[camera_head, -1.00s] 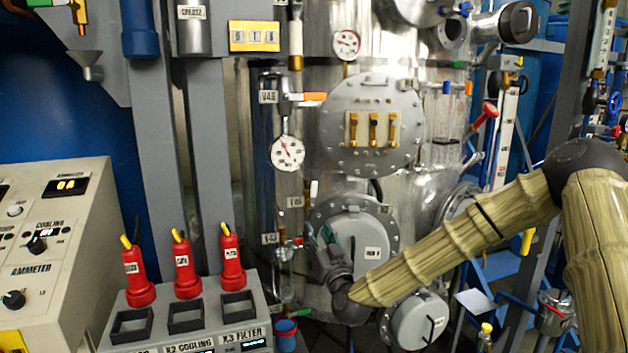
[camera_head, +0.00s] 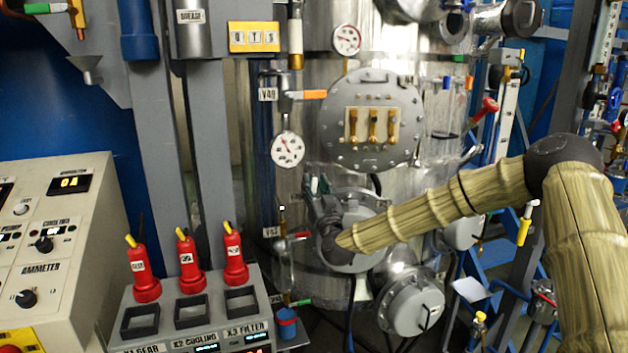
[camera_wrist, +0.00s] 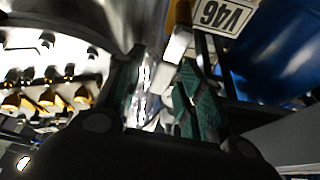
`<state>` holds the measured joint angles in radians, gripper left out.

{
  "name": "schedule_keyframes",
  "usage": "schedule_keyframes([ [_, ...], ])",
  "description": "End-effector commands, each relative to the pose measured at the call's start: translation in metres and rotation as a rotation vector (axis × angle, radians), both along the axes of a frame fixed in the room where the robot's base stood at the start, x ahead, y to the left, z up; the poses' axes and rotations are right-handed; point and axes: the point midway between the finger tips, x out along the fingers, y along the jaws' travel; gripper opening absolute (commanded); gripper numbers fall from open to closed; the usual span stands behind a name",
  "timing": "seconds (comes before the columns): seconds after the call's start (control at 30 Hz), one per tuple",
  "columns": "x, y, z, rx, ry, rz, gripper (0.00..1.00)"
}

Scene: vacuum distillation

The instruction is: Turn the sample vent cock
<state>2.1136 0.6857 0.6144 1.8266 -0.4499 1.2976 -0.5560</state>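No label that I can read names the sample vent cock. Several small cocks sit on the glass line left of the vessel: one with an orange handle (camera_head: 314,94) beside the V46 tag (camera_head: 268,94), one with a white handle (camera_head: 314,186), and one with a red handle (camera_head: 299,236). My gripper (camera_head: 312,198) is at the white-handled cock and hides its body and tag. In the wrist view, the green-padded fingers (camera_wrist: 163,100) stand apart. A bright, blurred piece shows between or behind them; contact cannot be told. The V46 tag also shows upside down there (camera_wrist: 221,14).
The steel vessel (camera_head: 345,72) with its round flange plate (camera_head: 370,160) stands behind. A pressure gauge (camera_head: 287,149) hangs above my gripper. Red bottles (camera_head: 188,262) stand on a grey rack at lower left, beside a control panel (camera_head: 60,235). A green-handled cock (camera_head: 300,302) sits lower down.

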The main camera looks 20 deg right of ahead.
Motion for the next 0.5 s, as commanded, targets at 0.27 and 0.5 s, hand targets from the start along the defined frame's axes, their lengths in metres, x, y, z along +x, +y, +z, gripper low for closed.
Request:
schedule_keyframes([
  [0.27, 0.0074, 0.0006, 0.0027, 0.000, 0.001, 0.001, 0.38],
  [0.5, 0.0072, 0.0004, 0.0026, 0.000, 0.001, 0.001, 0.23],
])
